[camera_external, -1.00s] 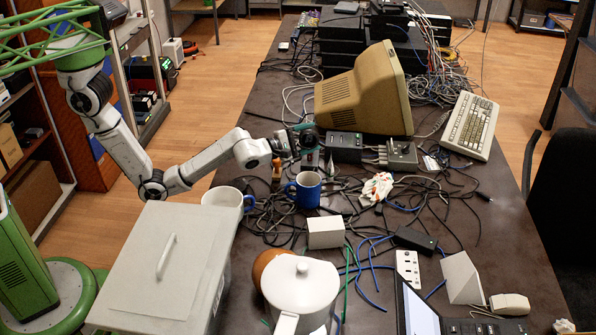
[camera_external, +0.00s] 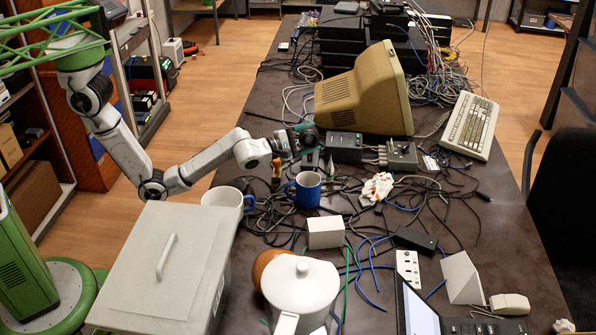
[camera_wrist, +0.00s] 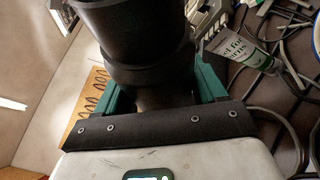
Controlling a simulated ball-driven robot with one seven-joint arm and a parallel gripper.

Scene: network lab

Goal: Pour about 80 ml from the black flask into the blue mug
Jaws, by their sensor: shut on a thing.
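The blue mug (camera_external: 304,189) stands upright on the cluttered table, just in front of my gripper. My gripper (camera_external: 297,140) is out over the table behind the mug. In the wrist view my gripper (camera_wrist: 165,95) has its green fingers shut around the black flask (camera_wrist: 140,40), which fills the upper middle. In the external view the flask is small and dark at the gripper and hard to make out, so its tilt is unclear. The inside of the mug and any liquid cannot be seen.
A white mug (camera_external: 226,199) stands left of the blue mug. A grey lidded bin (camera_external: 165,255), white box (camera_external: 325,232) and white teapot (camera_external: 300,287) are nearer the camera. A beige monitor (camera_external: 365,92) stands behind right. Cables cover the tabletop. A tube (camera_wrist: 240,50) lies right of the flask.

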